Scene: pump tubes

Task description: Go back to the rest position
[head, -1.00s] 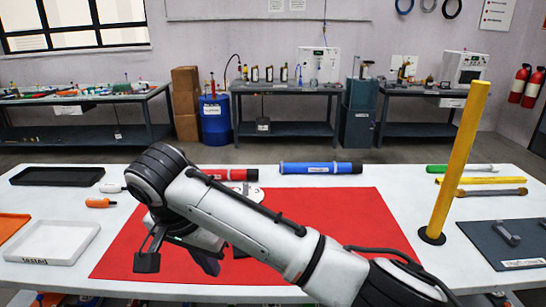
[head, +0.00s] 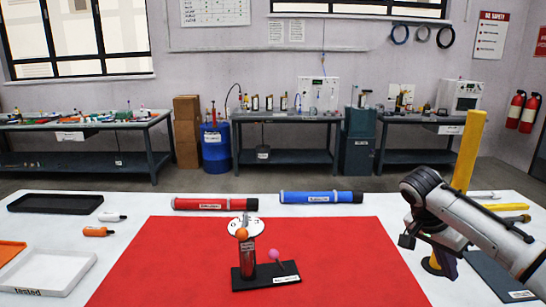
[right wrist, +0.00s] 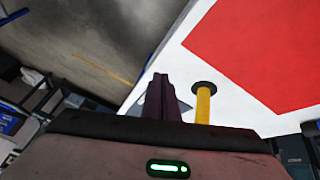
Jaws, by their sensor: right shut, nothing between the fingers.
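My right gripper (head: 428,250) hangs over the right side of the table, in front of the yellow post (head: 468,152), with nothing held. In the right wrist view its fingers (right wrist: 160,98) are together, beside the yellow post (right wrist: 204,104). My left gripper is not in view. A pink ball on a thin stem is beside the cylinder. Behind it lie a red tube (head: 205,204) and a blue tube (head: 318,197).
At the left are a black tray (head: 55,202), a white tray (head: 45,272) marked "tested", an orange tray (head: 10,250) and two small markers. A dark mat (head: 492,272) lies at the right, partly behind my arm. The red mat's middle and left are clear of my arms.

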